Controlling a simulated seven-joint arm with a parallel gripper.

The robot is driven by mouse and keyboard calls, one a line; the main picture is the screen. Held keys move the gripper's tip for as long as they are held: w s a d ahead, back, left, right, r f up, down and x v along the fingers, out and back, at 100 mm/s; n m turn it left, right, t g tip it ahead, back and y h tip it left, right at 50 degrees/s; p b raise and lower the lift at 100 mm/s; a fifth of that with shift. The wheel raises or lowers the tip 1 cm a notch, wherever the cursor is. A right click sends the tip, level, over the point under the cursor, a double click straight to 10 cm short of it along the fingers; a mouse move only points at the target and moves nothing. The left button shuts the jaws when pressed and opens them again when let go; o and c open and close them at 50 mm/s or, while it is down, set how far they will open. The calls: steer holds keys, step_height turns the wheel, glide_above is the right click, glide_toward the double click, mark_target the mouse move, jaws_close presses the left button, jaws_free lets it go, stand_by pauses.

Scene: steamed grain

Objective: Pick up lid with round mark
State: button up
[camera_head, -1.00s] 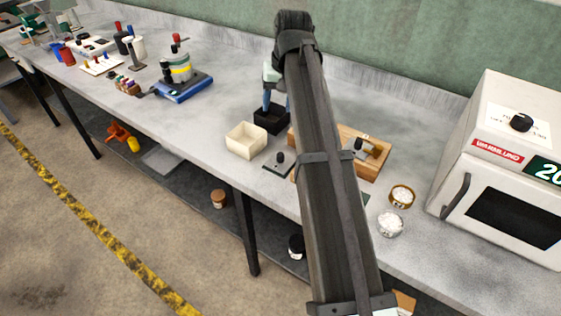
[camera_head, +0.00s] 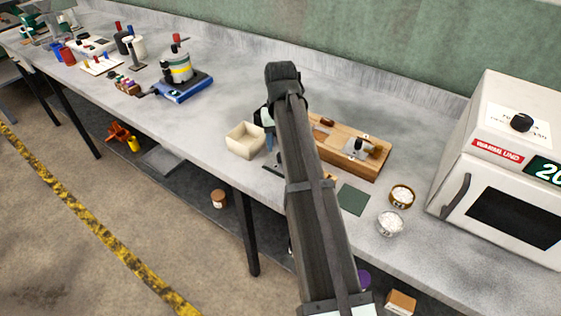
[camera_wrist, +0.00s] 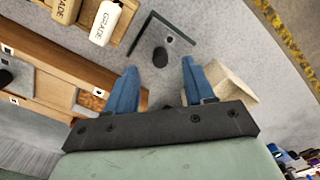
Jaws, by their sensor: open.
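A flat, dark-edged square lid (camera_wrist: 183,43) with a black knob lies on the bench in the wrist view, just beyond my fingertips. A small round mark appears near its corner, though it is tiny. In the head view this lid (camera_head: 270,164) is mostly hidden by my arm. My gripper (camera_wrist: 158,72) is open, its blue fingers apart and pointing toward the lid, with nothing clearly held. In the head view my gripper (camera_head: 268,141) is largely hidden behind my arm. Another lid (camera_head: 355,149) with a dark knob sits on the wooden board (camera_head: 338,165); its mark is unreadable.
A cream open box (camera_head: 245,141) stands left of my gripper; it also shows in the wrist view (camera_wrist: 232,82). A green square (camera_head: 353,200), two bowls of white grain (camera_head: 401,196) (camera_head: 390,224) and a microwave (camera_head: 510,165) stand right.

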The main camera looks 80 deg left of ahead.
steer(key=shift+a+f, duration=0.15)
steer(key=shift+f, duration=1.15)
steer(key=shift+a+f, duration=0.15)
steer(key=shift+f, duration=1.15)
jaws_close()
